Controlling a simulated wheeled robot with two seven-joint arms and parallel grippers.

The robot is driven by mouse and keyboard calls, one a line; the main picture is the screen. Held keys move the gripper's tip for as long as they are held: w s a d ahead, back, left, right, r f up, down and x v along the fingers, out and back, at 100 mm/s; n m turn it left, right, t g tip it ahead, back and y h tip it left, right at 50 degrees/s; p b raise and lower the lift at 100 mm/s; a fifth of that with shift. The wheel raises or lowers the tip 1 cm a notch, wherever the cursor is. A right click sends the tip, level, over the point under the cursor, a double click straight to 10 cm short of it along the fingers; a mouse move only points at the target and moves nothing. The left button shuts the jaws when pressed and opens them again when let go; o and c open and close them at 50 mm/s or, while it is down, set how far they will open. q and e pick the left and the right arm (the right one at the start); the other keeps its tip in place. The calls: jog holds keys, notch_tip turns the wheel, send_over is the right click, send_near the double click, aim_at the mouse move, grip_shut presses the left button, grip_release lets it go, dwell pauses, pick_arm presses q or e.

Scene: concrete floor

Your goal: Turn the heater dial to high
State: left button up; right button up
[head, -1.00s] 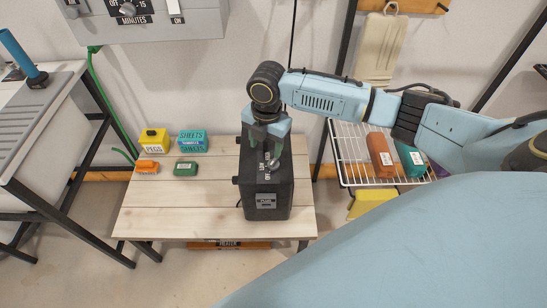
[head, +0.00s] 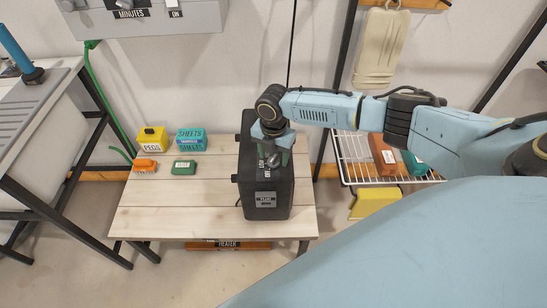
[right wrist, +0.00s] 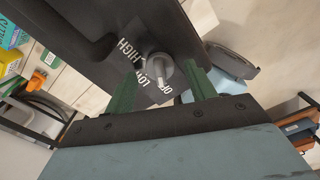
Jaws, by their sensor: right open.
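The heater is a black box (head: 265,190) standing on the pale wooden bench, with its label plate facing the front. The grey dial (right wrist: 160,68) sits on its top, with white OFF, LOW and HIGH lettering beside it in the right wrist view. I cannot clearly tell which mark the dial points at. My right gripper (head: 272,158) is over the heater top. In the right wrist view, its open green fingers (right wrist: 161,75) stand on either side of the dial, apart from it as far as I can see. In the head view the gripper mostly hides the dial. My left gripper is out of view.
On the bench (head: 180,215), a yellow pegs box (head: 152,140), a teal sheets box (head: 191,140) and two small blocks stand left of the heater. A wire rack (head: 350,160) with coloured items is to the right. A control panel hangs on the wall above.

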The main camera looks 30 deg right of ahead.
jog(key=shift+f, duration=0.45)
jog(key=c, duration=1)
jog(key=shift+o, duration=0.2)
jog(key=shift+r+m+p, duration=0.15)
jog(key=shift+m+p, duration=0.7)
jog(key=shift+m, duration=0.05)
jog(key=m+p, duration=0.3)
jog(key=m, duration=0.1)
jog(key=shift+m+p, duration=0.7)
jog(key=shift+m, duration=0.3)
jog(key=m+p, duration=0.1)
jog(key=m, duration=0.1)
jog(key=shift+m, duration=0.4)
jog(key=m+p, duration=0.2)
jog(key=m, duration=0.1)
jog(key=shift+m, duration=0.3)
jog(key=m+p, duration=0.1)
jog(key=m, duration=0.3)
jog(key=shift+m+p, duration=0.3)
jog(key=shift+p, duration=0.1)
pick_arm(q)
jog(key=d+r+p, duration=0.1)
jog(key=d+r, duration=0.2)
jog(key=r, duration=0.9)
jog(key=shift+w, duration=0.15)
pick_arm(e)
jog(key=m, duration=0.4)
jog(key=shift+m, duration=0.4)
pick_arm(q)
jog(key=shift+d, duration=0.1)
